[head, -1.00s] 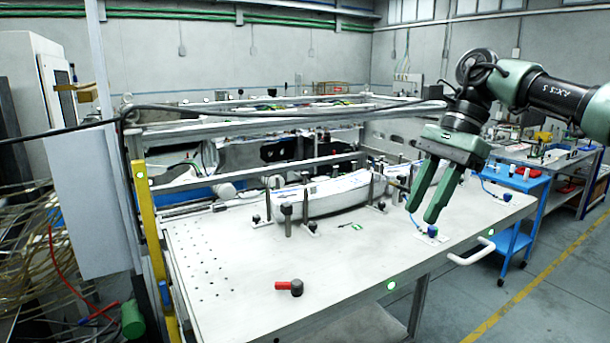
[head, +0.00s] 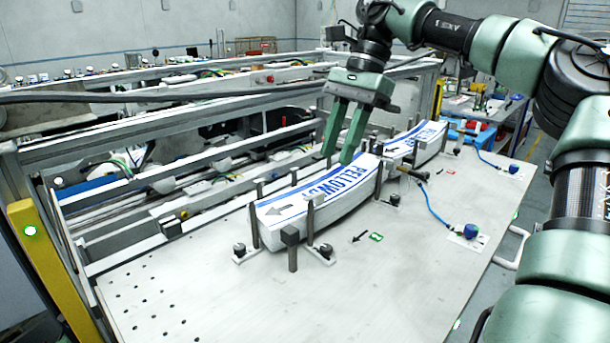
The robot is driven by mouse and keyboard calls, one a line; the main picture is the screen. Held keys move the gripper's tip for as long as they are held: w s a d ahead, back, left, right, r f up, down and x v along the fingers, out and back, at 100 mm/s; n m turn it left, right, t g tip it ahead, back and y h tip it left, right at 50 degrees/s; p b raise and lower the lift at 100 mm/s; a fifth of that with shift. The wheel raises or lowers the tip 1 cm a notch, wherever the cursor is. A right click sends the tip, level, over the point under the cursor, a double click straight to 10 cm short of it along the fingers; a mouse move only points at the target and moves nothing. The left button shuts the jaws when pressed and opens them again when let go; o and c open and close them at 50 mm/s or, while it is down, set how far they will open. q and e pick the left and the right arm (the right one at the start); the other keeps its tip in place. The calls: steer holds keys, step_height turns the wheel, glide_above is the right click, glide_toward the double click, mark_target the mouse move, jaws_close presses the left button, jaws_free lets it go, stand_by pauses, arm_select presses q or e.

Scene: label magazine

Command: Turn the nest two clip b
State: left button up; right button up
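Two curved stacks of white labels with blue print lie in line between upright posts: the near stack (head: 330,185) and the far stack (head: 425,140). My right gripper (head: 337,157) is open, its two green fingers pointing down above or behind the near stack's far end. I cannot tell if they touch anything. A dark clip-like part (head: 413,173) sticks out sideways near the gap between the stacks, apart from the gripper. A dark square-headed post (head: 290,240) stands at the near stack's front. No readable mark shows which part is clip b. My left gripper is not in view.
A blue knob (head: 470,231) on a white plate has a blue cable. Small black knobs (head: 326,250) sit at the post feet. A metal frame (head: 190,185) runs behind the table (head: 400,290). The table's front is clear; a yellow post (head: 40,260) stands left.

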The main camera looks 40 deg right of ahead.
mark_target(323, 192)
steer(key=p+x, duration=0.1)
steer(key=x, duration=0.6)
steer(key=shift+w+a+f, duration=0.15)
steer(key=shift+a+f, duration=0.05)
steer(key=shift+f, duration=0.2)
jaws_close()
